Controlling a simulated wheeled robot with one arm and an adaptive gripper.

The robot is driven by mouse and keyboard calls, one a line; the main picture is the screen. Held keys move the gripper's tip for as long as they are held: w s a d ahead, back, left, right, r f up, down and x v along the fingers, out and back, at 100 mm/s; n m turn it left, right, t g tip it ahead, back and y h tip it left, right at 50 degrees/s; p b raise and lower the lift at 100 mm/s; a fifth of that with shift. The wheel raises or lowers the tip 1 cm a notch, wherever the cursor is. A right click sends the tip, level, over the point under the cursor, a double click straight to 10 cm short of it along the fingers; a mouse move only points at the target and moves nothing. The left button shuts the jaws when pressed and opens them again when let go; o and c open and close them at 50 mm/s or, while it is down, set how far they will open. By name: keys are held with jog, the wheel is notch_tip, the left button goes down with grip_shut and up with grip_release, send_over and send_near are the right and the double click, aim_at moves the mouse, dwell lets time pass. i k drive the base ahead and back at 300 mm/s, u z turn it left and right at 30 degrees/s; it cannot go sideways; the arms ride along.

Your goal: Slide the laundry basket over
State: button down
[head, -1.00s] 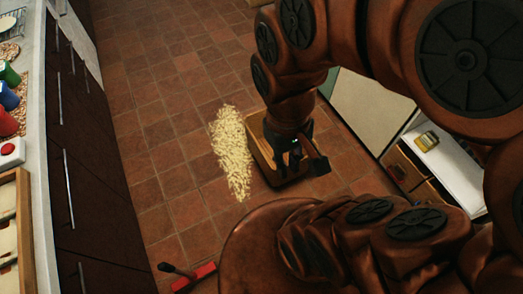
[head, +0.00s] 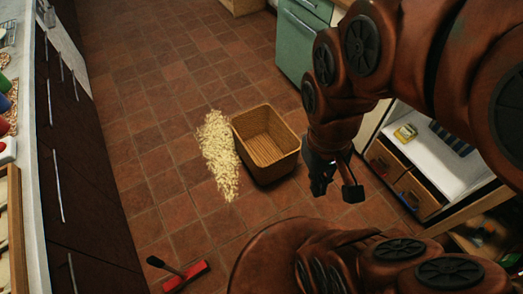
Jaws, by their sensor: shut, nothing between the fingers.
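The laundry basket (head: 277,166) is a brown, open-topped woven box standing upright on the tiled floor in the middle of the head view. It looks empty.
A red tool with a black handle (head: 185,274) lies on the floor at the bottom left. Dark cabinets (head: 78,170) line the left. A green cabinet (head: 301,38) and a white-topped drawer unit (head: 436,165) stand on the right. Floor beyond the basket is clear.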

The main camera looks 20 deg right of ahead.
aim_at(268, 146)
jog(key=z, duration=0.55)
jog(key=i, duration=1)
jog(key=u, duration=3.25)
